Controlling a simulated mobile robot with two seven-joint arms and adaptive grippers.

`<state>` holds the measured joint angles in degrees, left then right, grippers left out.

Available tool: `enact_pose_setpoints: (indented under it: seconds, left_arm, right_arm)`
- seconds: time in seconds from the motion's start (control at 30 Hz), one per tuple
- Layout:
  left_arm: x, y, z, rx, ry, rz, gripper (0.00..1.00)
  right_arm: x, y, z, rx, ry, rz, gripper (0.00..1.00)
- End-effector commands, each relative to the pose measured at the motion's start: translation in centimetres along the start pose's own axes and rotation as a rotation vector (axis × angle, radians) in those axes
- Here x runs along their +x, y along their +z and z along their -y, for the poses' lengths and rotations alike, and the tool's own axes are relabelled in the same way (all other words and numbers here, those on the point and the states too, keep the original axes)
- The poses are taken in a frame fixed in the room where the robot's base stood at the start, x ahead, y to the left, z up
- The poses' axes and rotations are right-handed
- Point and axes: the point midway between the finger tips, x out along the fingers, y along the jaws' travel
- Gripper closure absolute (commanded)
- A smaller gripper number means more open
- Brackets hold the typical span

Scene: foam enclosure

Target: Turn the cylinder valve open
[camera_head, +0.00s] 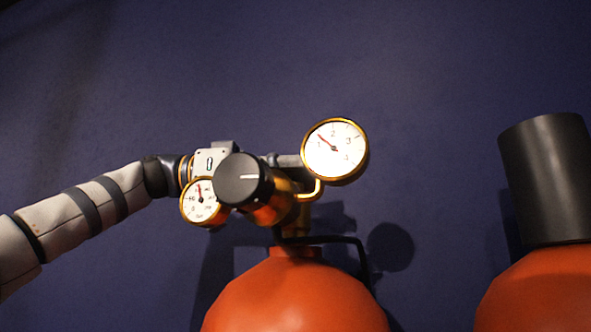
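An orange-red cylinder (295,295) stands at the bottom centre, with a brass valve and regulator assembly (285,205) on top. My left arm comes in from the left, and my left gripper (272,160) is behind the black knob. Its fingertips are mostly hidden, so its grip cannot be told. My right gripper is out of view.
A second orange-red cylinder (540,290) with a dark cylindrical cap (550,180) stands at the right. A dark bent tube (345,241) runs beside the first cylinder's neck. A plain blue-purple wall (440,70) is behind. The space above is clear.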

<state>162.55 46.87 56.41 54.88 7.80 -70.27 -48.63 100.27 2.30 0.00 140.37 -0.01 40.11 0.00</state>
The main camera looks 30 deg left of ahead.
Motion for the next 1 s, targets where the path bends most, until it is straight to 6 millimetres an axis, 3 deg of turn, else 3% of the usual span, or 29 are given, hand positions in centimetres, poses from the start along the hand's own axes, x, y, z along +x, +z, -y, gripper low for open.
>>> enact_pose_setpoints:
  seconds: [0.23, 0.6, 0.93, 0.97, 1.0]
  left_arm:
    - [0.00, -0.06, -0.07, 0.000, -0.024, 0.002, 0.84]
    - [0.10, 0.23, 0.02, -0.004, -0.262, 0.006, 0.84]
    - [0.08, 0.14, 0.04, 0.000, -0.277, 0.004, 0.84]
    - [0.08, 0.14, 0.03, 0.000, -0.277, 0.004, 0.54]
    - [0.08, 0.13, 0.04, -0.001, -0.277, 0.003, 0.45]
  right_arm:
    - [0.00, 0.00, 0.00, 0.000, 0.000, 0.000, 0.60]
    - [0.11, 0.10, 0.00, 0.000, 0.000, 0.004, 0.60]
    - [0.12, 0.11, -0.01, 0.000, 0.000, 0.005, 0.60]
    - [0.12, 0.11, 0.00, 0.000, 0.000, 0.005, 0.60]
    - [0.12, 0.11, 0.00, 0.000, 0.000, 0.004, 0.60]
